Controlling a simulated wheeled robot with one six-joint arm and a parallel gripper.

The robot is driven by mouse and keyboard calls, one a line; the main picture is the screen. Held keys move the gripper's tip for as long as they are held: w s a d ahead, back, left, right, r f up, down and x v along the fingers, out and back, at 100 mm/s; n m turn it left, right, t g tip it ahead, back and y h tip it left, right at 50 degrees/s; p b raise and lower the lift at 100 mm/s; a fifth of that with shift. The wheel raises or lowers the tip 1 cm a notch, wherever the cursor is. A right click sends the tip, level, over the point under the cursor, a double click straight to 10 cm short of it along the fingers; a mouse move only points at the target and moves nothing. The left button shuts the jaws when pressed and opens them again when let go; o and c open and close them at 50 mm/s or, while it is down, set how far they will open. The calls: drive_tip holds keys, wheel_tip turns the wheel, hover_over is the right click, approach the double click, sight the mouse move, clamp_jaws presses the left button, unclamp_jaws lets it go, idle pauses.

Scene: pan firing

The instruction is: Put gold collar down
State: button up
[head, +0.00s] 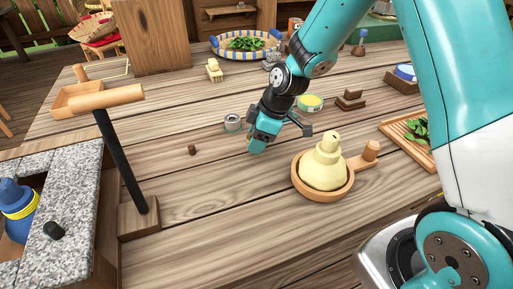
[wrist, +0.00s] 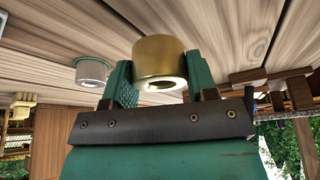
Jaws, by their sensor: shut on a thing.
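The gold collar (wrist: 158,56) is a short hollow ring held between the two green fingers of my gripper (wrist: 157,80) in the wrist view. Its open end with a hole faces the camera. In the head view my gripper (head: 258,142) points down low over the middle of the wooden table (head: 215,210). The collar is mostly hidden there by the gripper. The collar is close to the tabletop, but I cannot tell whether it touches.
A grey collar (head: 233,122) stands just left of my gripper. A wooden pan with a pale, stacked cone (head: 323,165) is to the right. A small brown peg (head: 192,150) is to the left. A black post with a wooden crossbar (head: 121,160) stands further left. The front table area is clear.

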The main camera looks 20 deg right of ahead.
sight(256, 157)
drive_tip(key=shift+f, duration=1.8)
drive_tip(key=shift+f, duration=0.15)
drive_tip(key=o, duration=1.3)
drive_tip(key=v, duration=1.2)
drive_tip(key=s+a+r+m, duration=0.2)
drive_tip(key=s+a+r, duration=0.1)
drive_tip(key=s, duration=0.4)
drive_tip(key=s+a+r+m+g, duration=0.1)
drive_tip(key=s+a+r+m, duration=0.1)
drive_tip(key=s, duration=0.6)
drive_tip(key=s+a+r+m, duration=0.2)
drive_tip(key=s+a+r, duration=0.1)
drive_tip(key=s+r, duration=0.3)
drive_tip(key=shift+s+a+g, duration=0.2)
drive_tip(key=shift+s, duration=0.3)
drive_tip(key=shift+s+a+g, duration=0.2)
drive_tip(key=shift+s, duration=0.3)
